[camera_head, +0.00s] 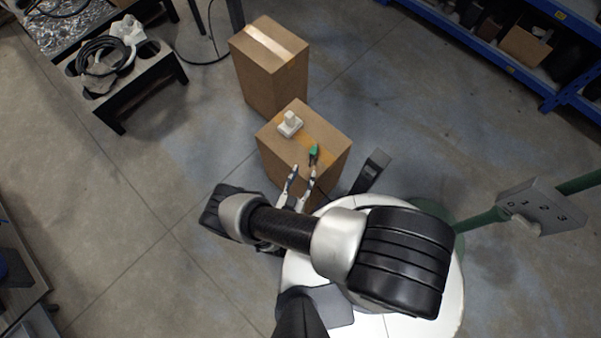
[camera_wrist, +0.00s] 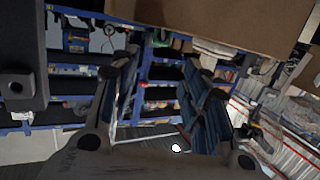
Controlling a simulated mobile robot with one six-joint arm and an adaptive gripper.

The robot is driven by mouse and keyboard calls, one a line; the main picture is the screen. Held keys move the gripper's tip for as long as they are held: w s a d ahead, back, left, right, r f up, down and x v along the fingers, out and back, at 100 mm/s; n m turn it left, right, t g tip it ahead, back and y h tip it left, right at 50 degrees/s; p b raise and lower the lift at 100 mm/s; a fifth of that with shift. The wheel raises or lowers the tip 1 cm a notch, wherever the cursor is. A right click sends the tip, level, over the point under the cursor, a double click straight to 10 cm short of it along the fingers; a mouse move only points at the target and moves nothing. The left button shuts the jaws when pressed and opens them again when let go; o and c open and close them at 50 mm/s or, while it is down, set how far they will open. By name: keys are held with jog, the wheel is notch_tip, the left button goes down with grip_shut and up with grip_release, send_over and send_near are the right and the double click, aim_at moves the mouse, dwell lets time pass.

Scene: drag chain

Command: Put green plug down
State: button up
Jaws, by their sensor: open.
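A small green plug (camera_head: 314,152) rests on the top of the near cardboard box (camera_head: 335,142), close to the box's front edge. A dark part of it points toward my gripper. My gripper (camera_head: 302,171) is open and empty at the near side of that box, with the plug just beyond the right fingertip and apart from it as far as I can tell. In the wrist view, my gripper (camera_wrist: 158,66) shows two spread fingers with nothing between them.
A white socket-like block (camera_head: 290,125) stands on the same box, left of the plug. A taller cardboard box (camera_head: 268,68) stands behind. A black table (camera_head: 150,80) with coiled cable is at upper left. Blue shelving (camera_head: 470,38) is at upper right. Open floor lies between.

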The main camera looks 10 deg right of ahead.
jog(key=w+a+r+m+g+y, duration=0.1)
jog(key=w+a+r+g+y, duration=0.15)
jog(key=w+a+r, duration=0.6)
jog(key=w+a+r+g+y, duration=0.25)
jog(key=w+a+r, duration=0.2)
jog(key=a, duration=0.65)
jog(key=w+a+r+n+g+y, duration=0.1)
jog(key=w+r+y, duration=0.2)
jog(key=r, duration=0.9)
jog(key=w+r+n+y, duration=0.15)
jog(key=w+r, duration=0.25)
jog(key=r, duration=0.7)
jog(key=s+d+r+n+g+y, duration=0.1)
jog(key=s+d+r, duration=0.5)
jog(key=r, duration=0.3)
jog(key=s+d+r+n+g+y, duration=0.1)
jog(key=s+d+r+n, duration=0.1)
jog(key=s+d+r, duration=0.6)
jog(key=s+d+r+n+h, duration=0.1)
jog(key=s+d+r, duration=0.1)
jog(key=s+d, duration=0.4)
jog(key=s+d+r+g+h, duration=0.1)
jog(key=s+d+r+h, duration=0.1)
jog(key=s+d, duration=0.5)
jog(key=s, duration=0.5)
jog(key=shift+r+n, duration=0.35)
jog(key=shift+r, duration=0.05)
